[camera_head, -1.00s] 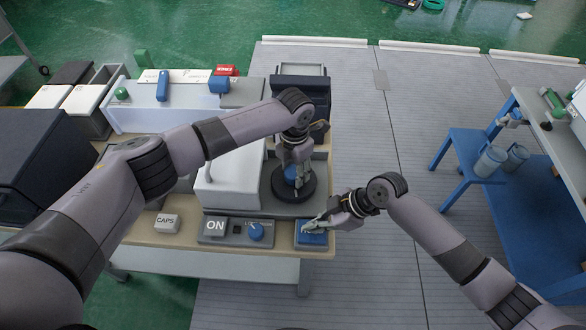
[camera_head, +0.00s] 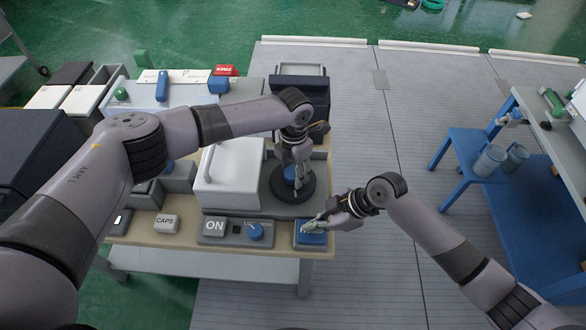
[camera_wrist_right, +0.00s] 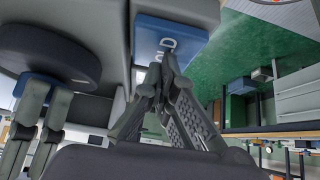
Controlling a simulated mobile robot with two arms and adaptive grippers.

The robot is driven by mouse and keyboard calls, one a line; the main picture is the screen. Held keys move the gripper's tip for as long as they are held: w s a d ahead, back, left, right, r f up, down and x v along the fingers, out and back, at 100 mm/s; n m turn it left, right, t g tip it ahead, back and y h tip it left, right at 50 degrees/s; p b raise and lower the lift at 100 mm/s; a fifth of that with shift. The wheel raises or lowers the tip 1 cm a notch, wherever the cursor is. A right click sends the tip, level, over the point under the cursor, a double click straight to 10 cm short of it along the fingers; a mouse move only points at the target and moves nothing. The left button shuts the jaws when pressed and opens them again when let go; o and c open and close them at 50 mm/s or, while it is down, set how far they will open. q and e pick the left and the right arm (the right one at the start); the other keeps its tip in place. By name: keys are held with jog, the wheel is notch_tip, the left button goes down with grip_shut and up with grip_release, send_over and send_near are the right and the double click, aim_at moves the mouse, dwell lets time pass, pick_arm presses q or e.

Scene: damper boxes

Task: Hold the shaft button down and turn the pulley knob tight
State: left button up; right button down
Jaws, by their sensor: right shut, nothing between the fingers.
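The blue pulley knob (camera_head: 289,172) stands on a black round pulley (camera_head: 294,192). My left gripper (camera_head: 293,165) points down over it with its fingers closed about the blue knob, which also shows in the right wrist view (camera_wrist_right: 36,84), upside down. The blue shaft button (camera_head: 313,240), with partly hidden lettering, is at the front right corner of the bench. My right gripper (camera_head: 308,228) is shut and empty, its fingertips at the button's face (camera_wrist_right: 180,35). The frames do not clearly show how far the button is pressed.
A white box with a handle (camera_head: 228,182) stands left of the pulley. On the front edge are a CAPS block (camera_head: 166,224), an ON block (camera_head: 215,227) and a blue dial (camera_head: 256,231). A dark case (camera_head: 300,93) is behind.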

aim_at(293, 172)
pick_arm(q)
jog(key=o, duration=0.3)
jog(key=shift+o, duration=0.2)
jog(key=shift+a, duration=0.1)
notch_tip(293, 172, up, 12)
dwell(0.4)
